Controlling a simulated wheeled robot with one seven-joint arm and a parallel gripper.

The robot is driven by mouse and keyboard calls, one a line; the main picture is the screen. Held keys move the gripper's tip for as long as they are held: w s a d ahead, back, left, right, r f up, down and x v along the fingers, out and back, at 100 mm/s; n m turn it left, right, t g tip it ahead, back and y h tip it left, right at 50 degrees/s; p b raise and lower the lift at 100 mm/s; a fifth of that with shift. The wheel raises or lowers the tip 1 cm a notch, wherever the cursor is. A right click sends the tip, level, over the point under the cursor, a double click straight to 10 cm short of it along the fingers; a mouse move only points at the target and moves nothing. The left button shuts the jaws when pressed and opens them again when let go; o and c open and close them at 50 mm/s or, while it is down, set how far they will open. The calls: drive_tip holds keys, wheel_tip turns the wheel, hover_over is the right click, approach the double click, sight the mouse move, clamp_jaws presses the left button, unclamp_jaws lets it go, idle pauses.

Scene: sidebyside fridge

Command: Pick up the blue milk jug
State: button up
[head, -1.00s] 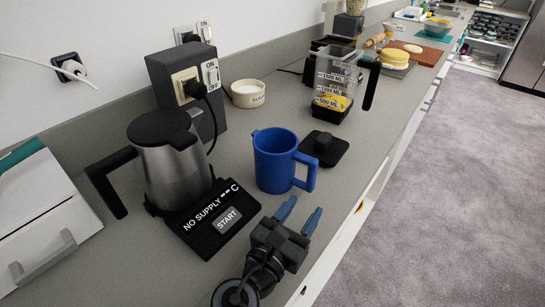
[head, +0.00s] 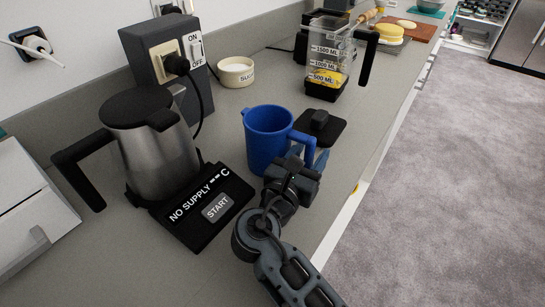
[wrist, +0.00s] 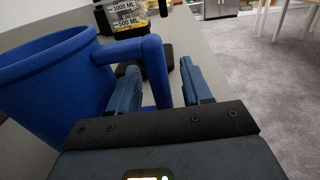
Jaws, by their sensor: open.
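The blue milk jug (head: 266,142) stands upright on the grey counter, its handle (head: 304,139) toward the right. In the wrist view the jug (wrist: 50,85) fills the left side. My gripper (head: 310,157) is at the handle, low on the jug's right side. In the wrist view my gripper (wrist: 160,70) is open, with one blue finger on each side of the handle. The left finger lies between the jug's body and the handle. I cannot tell whether either finger touches the jug. In the head view my gripper and the handle partly hide the fingers.
A steel kettle (head: 156,150) on its black base (head: 203,207) stands left of the jug. A black lid (head: 319,127) lies just behind the jug. A blender jar (head: 327,70) and a sugar bowl (head: 236,72) stand farther back. The counter's front edge is close on the right.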

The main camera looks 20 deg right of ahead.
clamp_jaws()
idle(0.4)
